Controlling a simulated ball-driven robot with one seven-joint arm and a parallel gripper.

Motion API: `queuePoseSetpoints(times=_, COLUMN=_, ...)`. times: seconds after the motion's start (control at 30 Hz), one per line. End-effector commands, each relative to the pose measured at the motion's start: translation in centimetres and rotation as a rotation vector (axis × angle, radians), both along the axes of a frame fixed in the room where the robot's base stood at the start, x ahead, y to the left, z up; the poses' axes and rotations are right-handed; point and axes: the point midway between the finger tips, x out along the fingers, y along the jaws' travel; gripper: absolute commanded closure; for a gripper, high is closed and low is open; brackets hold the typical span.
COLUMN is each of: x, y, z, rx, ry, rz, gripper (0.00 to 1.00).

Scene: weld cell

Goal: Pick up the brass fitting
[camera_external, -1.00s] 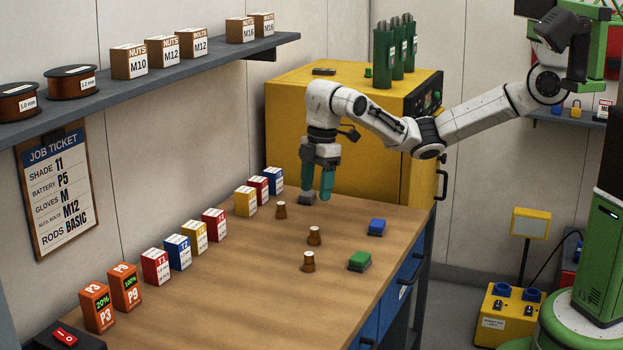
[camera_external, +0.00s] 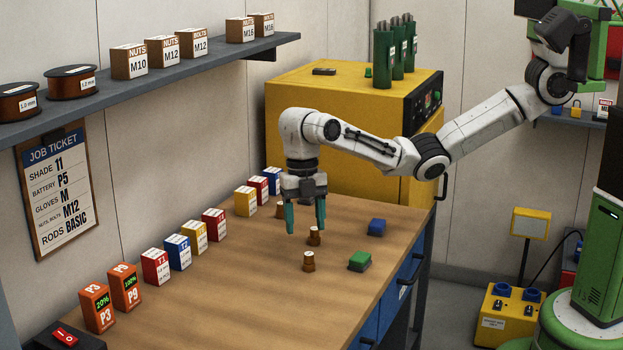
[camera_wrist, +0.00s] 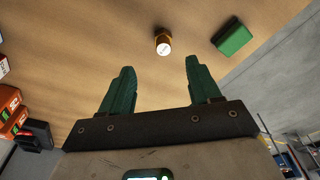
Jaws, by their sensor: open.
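Several small brown pieces with pale tops stand on the bench, and I cannot tell from their looks which is the brass fitting. The front one (camera_external: 308,262) stands upright in the open, the middle one (camera_external: 314,237) is close by my gripper's right finger, and the rear one (camera_external: 280,210) is partly behind the left finger. My gripper (camera_external: 305,227) points down, open and empty, above the bench near the middle piece. In the wrist view one brown piece (camera_wrist: 163,42) with a marked pale top stands beyond the gap between the open fingertips (camera_wrist: 160,68).
A green block (camera_external: 360,261) and a blue block (camera_external: 377,227) lie to the right on the wooden bench (camera_external: 235,300). Small labelled boxes (camera_external: 178,252) line the left side. A yellow cabinet (camera_external: 300,100) stands behind. The front middle of the bench is clear.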

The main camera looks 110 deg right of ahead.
Motion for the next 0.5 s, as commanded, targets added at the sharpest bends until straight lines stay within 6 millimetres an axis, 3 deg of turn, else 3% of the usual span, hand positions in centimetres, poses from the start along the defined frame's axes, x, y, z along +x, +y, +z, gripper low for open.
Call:
queuePoseSetpoints(times=0.03, x=-0.1, y=0.2, z=-1.2, rx=0.0, ry=0.003, rz=-0.001, gripper=0.38)
queuePoseSetpoints(times=0.5, x=-0.6, y=1.1, z=-6.4, rx=-0.001, ry=0.002, rz=-0.002, gripper=0.38)
